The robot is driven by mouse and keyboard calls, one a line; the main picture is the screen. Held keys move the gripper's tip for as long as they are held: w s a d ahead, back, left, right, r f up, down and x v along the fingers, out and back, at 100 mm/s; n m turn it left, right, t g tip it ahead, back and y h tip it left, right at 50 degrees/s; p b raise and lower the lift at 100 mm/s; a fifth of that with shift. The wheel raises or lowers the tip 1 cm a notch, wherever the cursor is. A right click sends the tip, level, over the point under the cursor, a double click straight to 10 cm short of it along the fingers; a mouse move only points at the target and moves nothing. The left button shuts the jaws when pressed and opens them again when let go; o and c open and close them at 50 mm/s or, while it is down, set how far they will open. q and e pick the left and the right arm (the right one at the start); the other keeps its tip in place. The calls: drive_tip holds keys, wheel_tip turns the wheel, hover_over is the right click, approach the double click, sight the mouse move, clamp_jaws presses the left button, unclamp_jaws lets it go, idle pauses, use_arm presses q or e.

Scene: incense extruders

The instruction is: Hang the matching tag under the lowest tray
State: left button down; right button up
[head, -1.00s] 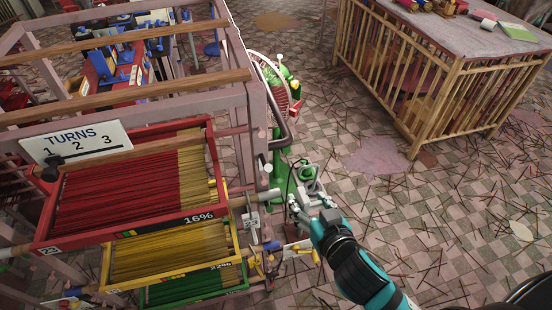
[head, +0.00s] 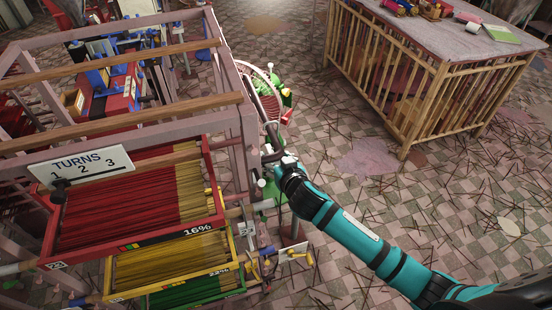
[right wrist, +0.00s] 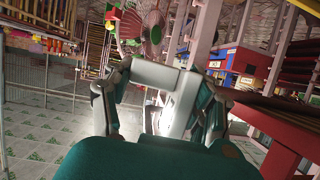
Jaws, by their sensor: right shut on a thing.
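Three trays of incense sticks are stacked in the rack: a red tray (head: 52,225) marked 16%, a yellow tray (head: 107,275) marked 22%, and a green tray (head: 240,291) lowest, partly cut off by the frame. Small white tags hang at the rack's right side; one tag (head: 293,255) is low down, its marking too small to read. My right gripper (head: 274,160) is beside the rack's right post, above the tags, shut on the end of a dark lever (head: 269,130). Its fingers flank a pale part in the right wrist view (right wrist: 165,110). My left gripper is out of view.
A green machine with a wheel guard (head: 270,90) stands behind the gripper. A slatted table (head: 440,50) is at upper right. The floor between has scattered sticks.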

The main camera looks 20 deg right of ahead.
drive_tip(key=shift+w+f+p, duration=0.2)
drive_tip(key=shift+f+p, duration=0.15)
drive_tip(key=shift+p, duration=0.05)
drive_tip(key=shift+f, duration=0.25)
drive_tip(key=shift+s, duration=0.1)
drive_tip(key=shift+f, duration=0.2)
drive_tip(key=o, duration=1.1)
drive_tip(key=shift+c, duration=0.2)
drive_tip(key=shift+b, duration=0.3)
